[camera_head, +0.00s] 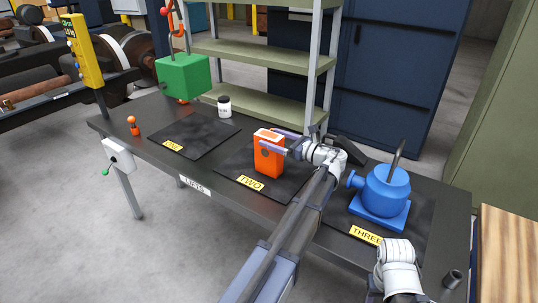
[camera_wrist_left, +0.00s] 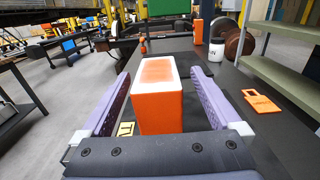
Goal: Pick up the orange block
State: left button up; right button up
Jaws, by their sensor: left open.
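The orange block (camera_head: 268,160) stands upright on the dark mat labelled TWO (camera_head: 240,170) in the head view. Its top is pale with an orange patch. My left gripper (camera_head: 268,141) is open, with its purple fingers at the block's upper part. In the left wrist view, the block (camera_wrist_left: 160,110) stands between the two open fingers of my left gripper (camera_wrist_left: 160,72), with a visible gap on the right side. Contact on the left side is hard to tell. Part of my right arm shows at the bottom right of the head view, but its gripper is not visible.
A blue pump-like object (camera_head: 385,192) stands right of the block on mat THREE. A green block (camera_head: 183,76) hangs from a red hook at the back left. A white jar (camera_head: 224,106) stands behind the empty mat ONE (camera_head: 193,133). Green shelves (camera_head: 262,58) stand behind the table.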

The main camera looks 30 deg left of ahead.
aim_at(261, 132)
pick_arm(q)
jog(key=a, duration=0.5)
jog(key=shift+c, duration=0.4)
grip_shut()
dwell(0.4)
jog(key=shift+r, duration=0.1)
